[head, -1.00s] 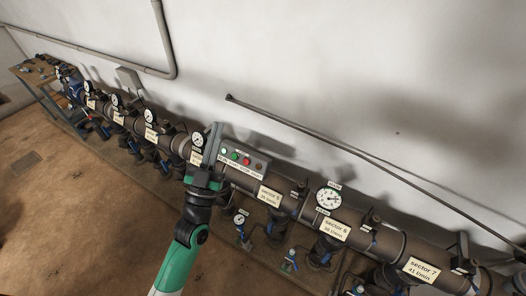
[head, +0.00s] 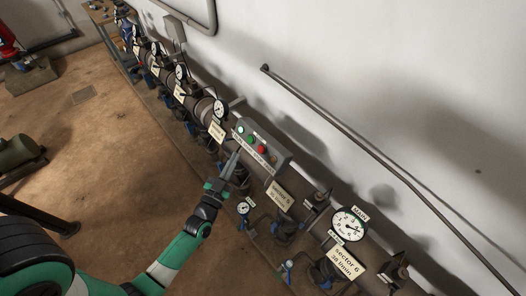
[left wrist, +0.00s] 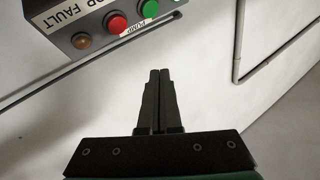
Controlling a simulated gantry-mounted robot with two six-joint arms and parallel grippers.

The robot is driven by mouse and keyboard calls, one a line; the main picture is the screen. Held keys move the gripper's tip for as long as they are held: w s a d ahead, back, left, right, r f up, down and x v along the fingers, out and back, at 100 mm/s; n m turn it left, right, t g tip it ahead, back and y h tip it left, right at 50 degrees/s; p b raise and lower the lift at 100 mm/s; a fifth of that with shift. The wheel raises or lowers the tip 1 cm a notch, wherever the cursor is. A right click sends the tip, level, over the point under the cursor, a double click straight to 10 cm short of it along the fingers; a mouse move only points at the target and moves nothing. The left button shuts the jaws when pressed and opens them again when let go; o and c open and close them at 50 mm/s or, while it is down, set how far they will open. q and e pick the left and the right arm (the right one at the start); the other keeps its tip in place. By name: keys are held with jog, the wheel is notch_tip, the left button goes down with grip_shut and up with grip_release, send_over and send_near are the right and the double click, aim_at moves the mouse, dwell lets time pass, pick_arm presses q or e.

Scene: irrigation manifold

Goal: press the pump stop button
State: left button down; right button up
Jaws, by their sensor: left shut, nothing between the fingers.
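The grey control box (head: 284,159) sits on the brown manifold pipe in the head view. It carries green round parts, a red button (head: 262,149) and an amber lamp. In the left wrist view the red button (left wrist: 117,23) lies between a green button (left wrist: 149,9) and the amber lamp (left wrist: 81,40), beside labels reading "PUMP" and "FAULT". My left gripper (head: 236,155) is shut and empty, its fingers pointing up just in front of the box's lower edge. In the wrist view its fingertips (left wrist: 160,72) are apart from the buttons. My right gripper is not seen.
The pipe runs diagonally with several gauges, such as the large gauge (head: 349,224), and label plates around the box. A thin wall pipe (head: 340,119) slopes behind. Small blue-handled valves hang below. The brown floor (head: 120,150) is largely open at left.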

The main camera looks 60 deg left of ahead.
aim_at(261, 149)
pick_arm(q)
jog(key=shift+w+a+f+b, duration=0.25)
jog(key=shift+w+f+b, duration=0.4)
jog(key=shift+w, duration=0.6)
jog(key=shift+w+a+f+b, duration=0.4)
jog(key=shift+w+f, duration=0.4)
jog(key=shift+w, duration=0.5)
jog(key=shift+w+a+f+b, duration=0.15)
jog(key=shift+w+f+b, duration=0.5)
jog(key=shift+w, duration=0.6)
jog(key=shift+w+f, duration=0.25)
jog(key=shift+w, duration=0.1)
